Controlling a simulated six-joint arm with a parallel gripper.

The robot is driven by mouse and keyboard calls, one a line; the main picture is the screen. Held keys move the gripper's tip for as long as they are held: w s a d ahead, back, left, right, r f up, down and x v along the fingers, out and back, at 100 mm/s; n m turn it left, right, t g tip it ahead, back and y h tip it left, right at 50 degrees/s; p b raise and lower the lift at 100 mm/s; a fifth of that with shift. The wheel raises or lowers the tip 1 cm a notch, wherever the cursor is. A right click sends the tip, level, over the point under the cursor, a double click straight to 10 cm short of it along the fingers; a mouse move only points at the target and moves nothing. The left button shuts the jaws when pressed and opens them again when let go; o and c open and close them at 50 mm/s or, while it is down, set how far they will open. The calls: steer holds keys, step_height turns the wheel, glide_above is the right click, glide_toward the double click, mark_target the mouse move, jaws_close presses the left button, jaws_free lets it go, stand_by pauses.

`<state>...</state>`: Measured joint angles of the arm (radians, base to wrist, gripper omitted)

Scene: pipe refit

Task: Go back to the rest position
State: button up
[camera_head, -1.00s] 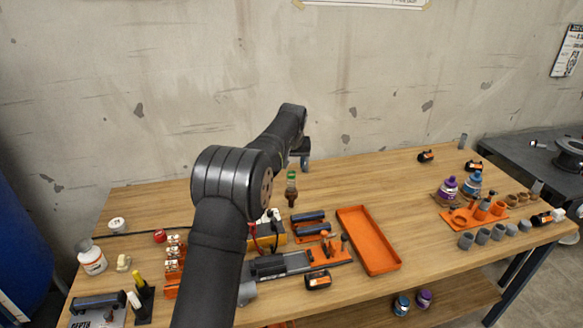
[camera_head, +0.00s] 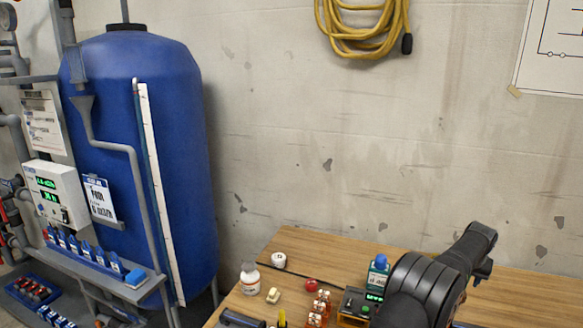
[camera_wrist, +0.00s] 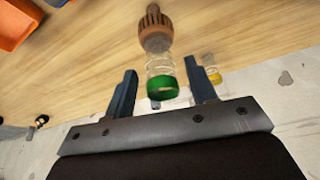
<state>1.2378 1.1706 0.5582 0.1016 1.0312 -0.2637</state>
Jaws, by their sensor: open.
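My gripper (camera_wrist: 161,66) is open in the wrist view, with its two dark fingers apart. A small clear piece with a green end (camera_wrist: 162,87) and a brown ridged end (camera_wrist: 154,28) shows between and beyond the fingers. I cannot tell whether a finger touches it. In the head view my arm reaches over the table's right part at the lower right. The gripper end (camera_head: 483,268) is small and partly hidden there.
The wooden table (camera_head: 330,250) holds a white bottle (camera_head: 249,279), a white roll (camera_head: 279,260), a red knob (camera_head: 311,285) and a blue-topped device (camera_head: 378,272). A tall blue tank (camera_head: 150,150) stands left of it. Orange trays (camera_wrist: 18,22) show in the wrist view.

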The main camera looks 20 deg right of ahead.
steer(key=x, duration=0.3)
steer(key=shift+a, duration=0.1)
steer(key=shift+r, duration=2.25)
step_height(320, 180, down, 4)
steer(key=shift+s+r, duration=0.1)
steer(key=shift+r, duration=0.1)
steer(key=v, duration=1.1)
steer(key=shift+r, duration=0.35)
steer(key=shift+a, duration=0.1)
